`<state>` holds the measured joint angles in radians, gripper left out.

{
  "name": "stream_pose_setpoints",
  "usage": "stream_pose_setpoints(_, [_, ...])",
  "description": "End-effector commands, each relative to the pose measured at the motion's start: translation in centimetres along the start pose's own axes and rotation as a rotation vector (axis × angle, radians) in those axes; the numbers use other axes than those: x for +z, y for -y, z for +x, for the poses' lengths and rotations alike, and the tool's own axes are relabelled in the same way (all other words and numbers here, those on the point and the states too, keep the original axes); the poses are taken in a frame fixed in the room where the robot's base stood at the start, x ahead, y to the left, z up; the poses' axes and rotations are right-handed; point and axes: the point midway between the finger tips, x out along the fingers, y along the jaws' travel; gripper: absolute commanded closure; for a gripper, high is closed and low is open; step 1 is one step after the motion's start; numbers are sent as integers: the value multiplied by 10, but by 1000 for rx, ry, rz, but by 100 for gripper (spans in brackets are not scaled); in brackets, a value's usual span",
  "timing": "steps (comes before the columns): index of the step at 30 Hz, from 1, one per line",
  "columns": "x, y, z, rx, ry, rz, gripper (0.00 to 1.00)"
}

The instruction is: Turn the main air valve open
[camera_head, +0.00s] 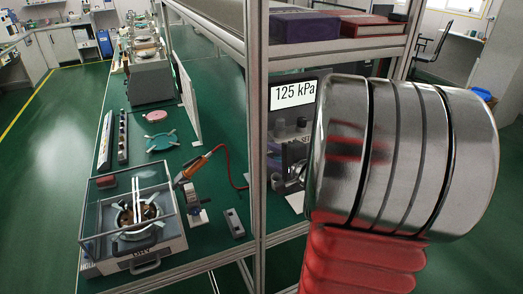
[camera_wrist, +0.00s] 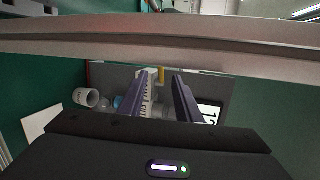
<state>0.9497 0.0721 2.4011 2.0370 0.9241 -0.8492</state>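A white readout marked "125 kPa" (camera_head: 293,96) is on a panel behind the rack post; part of it also shows in the wrist view (camera_wrist: 210,112), at the right finger. My gripper (camera_wrist: 160,82) is open in the wrist view, with its two dark purple fingers apart. A small yellow piece (camera_wrist: 161,74), possibly the valve's handle, shows beyond and between the fingertips. I cannot tell whether they touch it. No valve can be made out in the head view, where my large metal arm link covers the right side and hides my gripper.
A metal rack post (camera_head: 256,130) and shelf edge stand close to my arm; a pale bar (camera_wrist: 160,42) crosses the wrist view. A white cup-like part (camera_wrist: 86,97) is left of the fingers. A lapping machine (camera_head: 135,225) stands on the green bench at left.

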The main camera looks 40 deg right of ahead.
Motion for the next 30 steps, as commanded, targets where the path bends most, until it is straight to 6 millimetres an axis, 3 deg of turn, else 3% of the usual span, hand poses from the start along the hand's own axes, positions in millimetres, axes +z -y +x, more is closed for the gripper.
stream_pose_setpoints(6, [-1,0,-34,-1,-4,1,69])
stream_pose_setpoints(12, [0,-1,-51,1,-1,1,69])
stream_pose_setpoints(30, [4,-1,-53,6,10,-5,70])
